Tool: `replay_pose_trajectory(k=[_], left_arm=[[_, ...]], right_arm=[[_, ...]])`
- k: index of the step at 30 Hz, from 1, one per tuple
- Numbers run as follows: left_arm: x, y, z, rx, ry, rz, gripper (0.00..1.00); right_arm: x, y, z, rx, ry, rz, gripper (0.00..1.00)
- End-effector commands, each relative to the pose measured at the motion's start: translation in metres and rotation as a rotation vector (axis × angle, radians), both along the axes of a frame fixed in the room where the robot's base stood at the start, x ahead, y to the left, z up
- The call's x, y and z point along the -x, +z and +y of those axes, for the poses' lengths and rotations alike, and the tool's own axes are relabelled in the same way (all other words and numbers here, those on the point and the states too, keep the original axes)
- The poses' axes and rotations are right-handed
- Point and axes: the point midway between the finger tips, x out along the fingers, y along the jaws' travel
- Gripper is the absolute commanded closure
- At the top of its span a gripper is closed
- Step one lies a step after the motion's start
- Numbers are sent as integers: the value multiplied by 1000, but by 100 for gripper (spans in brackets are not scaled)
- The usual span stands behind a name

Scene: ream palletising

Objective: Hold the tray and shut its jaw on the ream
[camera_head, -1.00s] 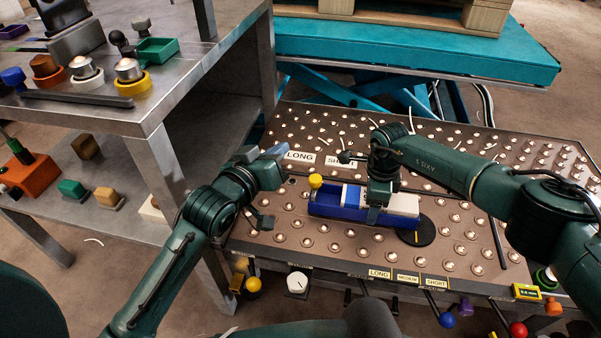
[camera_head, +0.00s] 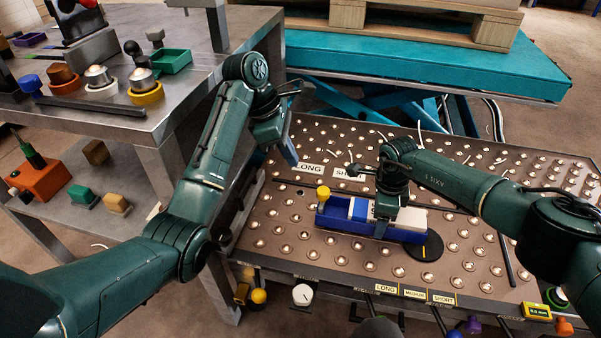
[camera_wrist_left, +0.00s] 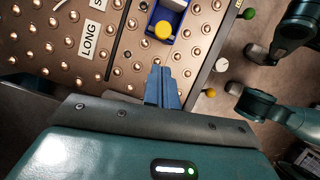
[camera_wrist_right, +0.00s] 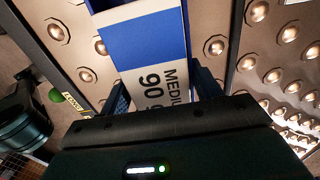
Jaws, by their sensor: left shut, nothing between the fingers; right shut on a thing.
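The blue tray (camera_head: 340,224) lies on the studded deck in the head view, a yellow knob (camera_head: 323,193) upright at its left end. The ream (camera_head: 413,218), white with a blue band, lies in the tray; the right wrist view shows its MEDIUM label (camera_wrist_right: 150,88). My right gripper (camera_head: 383,230) is shut across the tray, one finger in front of its near wall; its far finger is hidden in the head view. My left gripper (camera_head: 292,157) is shut and empty, above the deck to the left of the knob. The left wrist view shows the knob (camera_wrist_left: 163,30) beyond its fingertips.
A black round disc (camera_head: 428,249) lies beside the tray's right end. A metal shelf table (camera_head: 165,120) with small coloured parts stands at the left. A teal lift (camera_head: 420,68) with a wooden pallet (camera_head: 420,22) is behind. The deck's left part is mostly clear.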

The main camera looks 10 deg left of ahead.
Motion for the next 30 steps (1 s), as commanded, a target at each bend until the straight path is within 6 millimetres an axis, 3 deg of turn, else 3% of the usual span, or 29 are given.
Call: replay_pose_trajectory(k=[15, 21, 30], left_arm=[[-4, -77, -30, -2, -2, 3, 100], [-5, -89, -35, -2, -2, 0, 100], [-5, -89, -35, -2, -2, 0, 100]], right_arm=[[0, 0, 0, 0, 0, 0, 64], [0, 0, 0, 0, 0, 0, 64], [0, 0, 0, 0, 0, 0, 64]])
